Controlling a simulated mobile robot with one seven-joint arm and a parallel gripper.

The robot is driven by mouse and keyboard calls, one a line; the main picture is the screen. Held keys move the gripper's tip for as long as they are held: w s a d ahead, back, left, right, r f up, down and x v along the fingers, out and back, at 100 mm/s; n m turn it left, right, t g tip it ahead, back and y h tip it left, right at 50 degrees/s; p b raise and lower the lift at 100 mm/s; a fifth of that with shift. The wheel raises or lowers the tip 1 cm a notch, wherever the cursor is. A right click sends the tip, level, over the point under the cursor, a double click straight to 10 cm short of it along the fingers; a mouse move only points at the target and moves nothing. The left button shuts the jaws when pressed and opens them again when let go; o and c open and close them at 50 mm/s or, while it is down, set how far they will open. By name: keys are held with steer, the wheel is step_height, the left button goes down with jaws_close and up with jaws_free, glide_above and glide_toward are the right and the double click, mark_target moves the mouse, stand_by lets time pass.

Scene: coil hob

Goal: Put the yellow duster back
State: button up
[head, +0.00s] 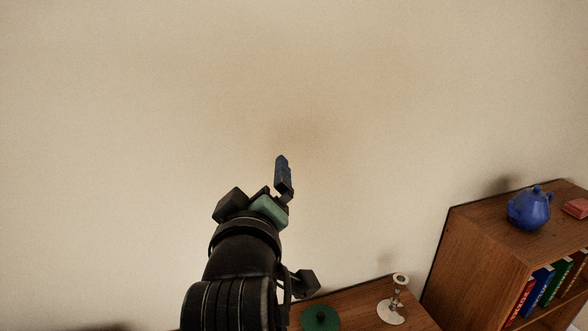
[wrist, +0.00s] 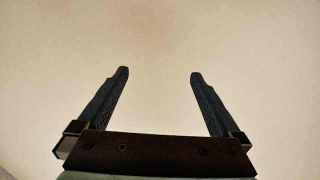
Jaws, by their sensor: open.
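My gripper (head: 283,174) is raised in front of the bare wall in the head view. In the wrist view my gripper (wrist: 160,88) shows its two dark fingers well apart, with nothing between them and only plain wall behind. It is open and empty. I see no yellow duster in either view.
A wooden surface (head: 358,306) at the bottom holds a pale candlestick (head: 394,300) and a round green object (head: 320,318). At the right, a wooden bookcase (head: 478,243) has a blue teapot (head: 529,209) and a red object (head: 576,208) on top, with several books (head: 556,284) inside.

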steer(key=s+d+r+m+t, duration=0.2)
steer(key=s+r+m+t, duration=0.2)
steer(key=s+r, duration=0.5)
steer(key=s+d+r+m+t, duration=0.3)
steer(key=s+r+t, duration=0.3)
steer(key=r, duration=0.9)
steer(key=s+m, duration=0.1)
steer(key=s, duration=0.2)
steer(key=shift+d+r+m+h, duration=0.15)
steer(key=shift+r+m+h, duration=0.15)
